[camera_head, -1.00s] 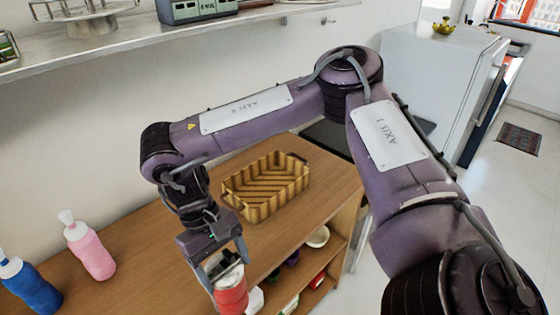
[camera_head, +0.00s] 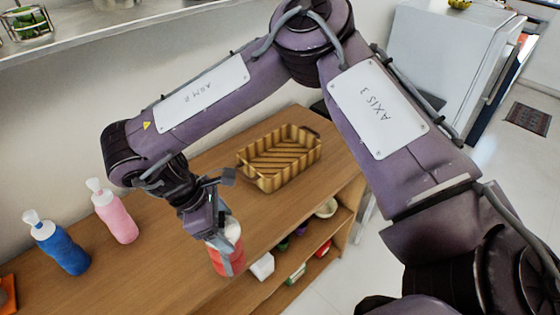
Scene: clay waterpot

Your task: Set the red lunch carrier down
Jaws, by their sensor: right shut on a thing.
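The red lunch carrier (camera_head: 236,260), red with a whitish upper part, is in my right gripper (camera_head: 222,232) near the front edge of the wooden counter (camera_head: 150,262). The gripper is shut on its upper part and partly covers it. The carrier looks roughly upright. I cannot tell whether its base touches the counter. My left gripper is not in view.
A tan ribbed basket (camera_head: 283,180) stands to the right on the counter. A pink bottle (camera_head: 116,218) and a blue bottle (camera_head: 60,248) stand on the left. Several small items sit on the shelf below. Counter between bottles and carrier looks clear.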

